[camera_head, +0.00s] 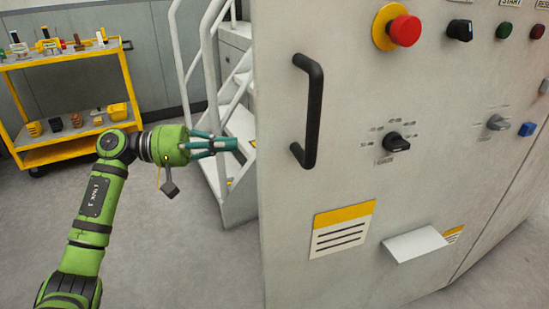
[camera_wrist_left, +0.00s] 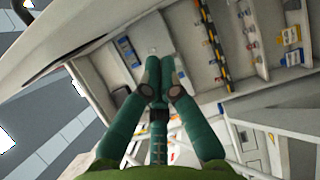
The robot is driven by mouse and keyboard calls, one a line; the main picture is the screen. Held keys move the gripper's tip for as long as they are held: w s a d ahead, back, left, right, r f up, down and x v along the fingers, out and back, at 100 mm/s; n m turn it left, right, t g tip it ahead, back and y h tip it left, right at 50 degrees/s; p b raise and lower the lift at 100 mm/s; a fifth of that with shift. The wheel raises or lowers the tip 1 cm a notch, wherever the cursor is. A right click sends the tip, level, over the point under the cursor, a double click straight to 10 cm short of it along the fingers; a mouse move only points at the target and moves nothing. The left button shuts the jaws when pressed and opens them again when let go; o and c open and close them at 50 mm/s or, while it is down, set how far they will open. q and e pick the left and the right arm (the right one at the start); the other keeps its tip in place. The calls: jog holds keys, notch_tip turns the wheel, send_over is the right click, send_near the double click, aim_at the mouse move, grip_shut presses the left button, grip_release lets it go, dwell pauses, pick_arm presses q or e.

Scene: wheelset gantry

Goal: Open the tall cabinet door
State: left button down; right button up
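The tall pale grey cabinet door (camera_head: 290,200) fills the middle and right of the head view, with a black vertical bar handle (camera_head: 314,112) near its left edge. My left gripper (camera_head: 236,144) is just left of the door's edge, clear of the handle. Its green fingers look closed together at the tips with nothing between them; the wrist view shows the tips meeting (camera_wrist_left: 160,78). In that view a pale panel (camera_wrist_left: 75,40) crosses the upper left, and shelves with small items (camera_wrist_left: 215,55) show beyond its edge, seemingly inside the cabinet. My right gripper is not in view.
The door carries a red emergency button (camera_head: 404,30), a black rotary switch (camera_head: 397,142) and a protruding pale holder (camera_head: 414,244). White stairs with railings (camera_head: 215,80) stand behind the gripper. A yellow cart (camera_head: 65,57) is at the far left. The floor between is clear.

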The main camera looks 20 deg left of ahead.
aim_at(275, 153)
pick_arm(q)
jog(key=shift+w+d+p, duration=0.2)
jog(key=shift+d+p, duration=0.3)
jog(key=shift+d, duration=1.2)
jog(key=shift+w+d+p, duration=0.15)
jog(key=shift+d+p, duration=0.3)
jog(key=shift+d, duration=1.3)
jog(key=shift+w+d+p, duration=0.2)
jog(key=shift+d+p, duration=0.3)
jog(key=shift+d, duration=1.2)
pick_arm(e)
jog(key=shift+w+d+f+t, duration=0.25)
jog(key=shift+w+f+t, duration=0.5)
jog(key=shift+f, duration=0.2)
